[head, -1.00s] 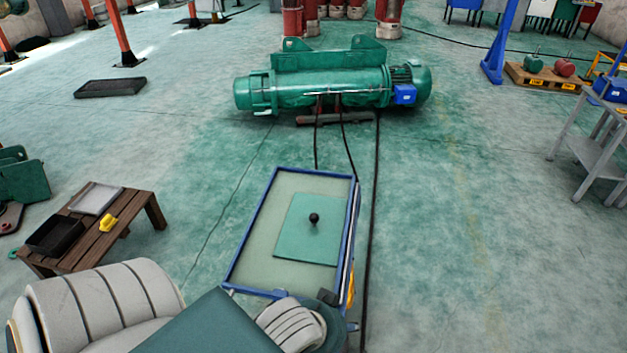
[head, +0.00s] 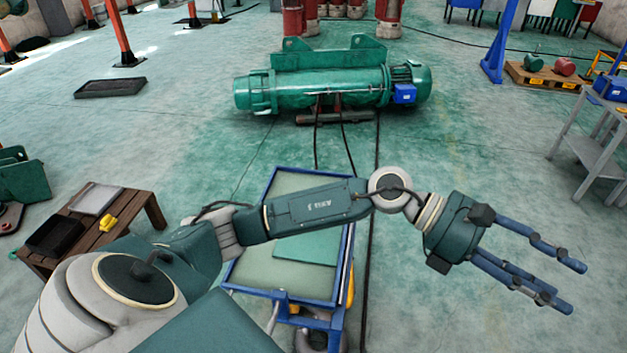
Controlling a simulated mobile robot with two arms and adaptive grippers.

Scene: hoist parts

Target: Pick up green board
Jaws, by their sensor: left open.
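The green board (head: 306,248) lies flat on the top of a blue-framed cart (head: 262,276) in front of me. My left arm crosses over the cart and hides part of the board, including the black knob seen on it before. My left gripper (head: 566,287) is to the right of the cart, over open floor, with its blue fingers spread apart and nothing between them. It is well away from the board. My right gripper is not in view.
A wooden bench (head: 125,222) with a black tray (head: 55,235), a grey tray and a yellow item (head: 107,223) stands left. A large green hoist (head: 325,85) lies beyond the cart. A grey metal table (head: 592,150) stands at right. Floor between is clear, with cables.

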